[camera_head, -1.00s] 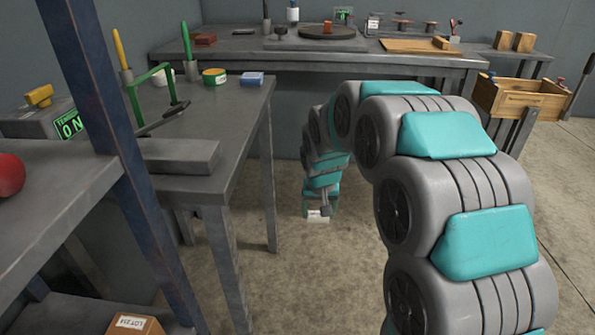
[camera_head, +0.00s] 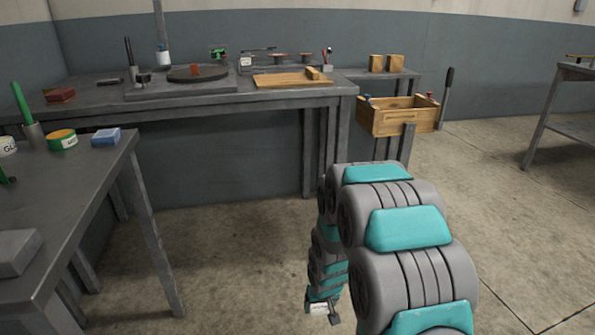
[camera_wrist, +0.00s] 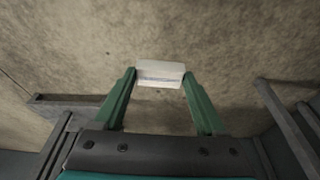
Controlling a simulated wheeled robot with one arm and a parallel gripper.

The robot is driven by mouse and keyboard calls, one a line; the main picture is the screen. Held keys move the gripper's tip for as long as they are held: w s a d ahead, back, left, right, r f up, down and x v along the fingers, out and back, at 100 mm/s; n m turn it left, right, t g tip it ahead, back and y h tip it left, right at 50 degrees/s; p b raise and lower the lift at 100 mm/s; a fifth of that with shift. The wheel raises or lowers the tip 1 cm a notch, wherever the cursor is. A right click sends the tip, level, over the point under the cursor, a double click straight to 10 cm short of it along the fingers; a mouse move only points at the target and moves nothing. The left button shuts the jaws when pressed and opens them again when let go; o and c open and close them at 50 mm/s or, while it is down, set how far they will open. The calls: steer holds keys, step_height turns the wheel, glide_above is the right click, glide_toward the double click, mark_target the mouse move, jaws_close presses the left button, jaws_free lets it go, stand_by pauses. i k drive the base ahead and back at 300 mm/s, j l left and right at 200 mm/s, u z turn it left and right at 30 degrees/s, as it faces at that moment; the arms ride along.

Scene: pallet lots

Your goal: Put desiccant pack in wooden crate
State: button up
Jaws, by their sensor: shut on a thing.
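The white desiccant pack (camera_wrist: 160,73) is between the tips of my gripper's green fingers (camera_wrist: 160,84) in the wrist view, with floor behind it. My gripper is shut on it. In the head view the pack (camera_head: 318,308) shows as a small pale patch at the far end of my arm, low over the floor. The wooden crate (camera_head: 397,122) is at the right of the back bench in the head view, well above and beyond my gripper. Some small items show at its top; its inside is mostly hidden.
A grey back bench (camera_head: 250,97) holds a wooden board, a dark disc and tools. A left table (camera_head: 90,170) holds a green-and-yellow tin and a blue box. Two wooden blocks (camera_head: 386,63) stand behind the crate. Open floor (camera_head: 480,190) lies at the right.

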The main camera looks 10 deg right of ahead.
mark_target(398, 129)
steer(key=i+l+z, duration=1)
steer(key=i+z, duration=0.8)
steer(key=i+l+z, duration=0.1)
steer(key=i+z, duration=0.2)
steer(key=i, duration=0.55)
steer(key=i+z, duration=0.3)
steer(key=i, duration=0.5)
steer(key=i+j+u, duration=0.1)
steer(key=i+u, duration=0.15)
steer(key=u, duration=0.15)
steer(key=i+u, duration=0.55)
steer(key=u, duration=0.3)
steer(key=i+l+u, duration=0.25)
steer(key=u, duration=0.15)
steer(key=i+u, duration=0.15)
steer(key=u, duration=0.25)
steer(key=i+u, duration=0.2)
steer(key=u, duration=0.2)
steer(key=i+l+u, duration=0.15)
steer(key=u, duration=0.25)
steer(key=i+l+u, duration=0.15)
steer(key=u, duration=0.25)
steer(key=i+l+u, duration=0.1)
steer(key=u, duration=0.3)
steer(key=l, duration=0.1)
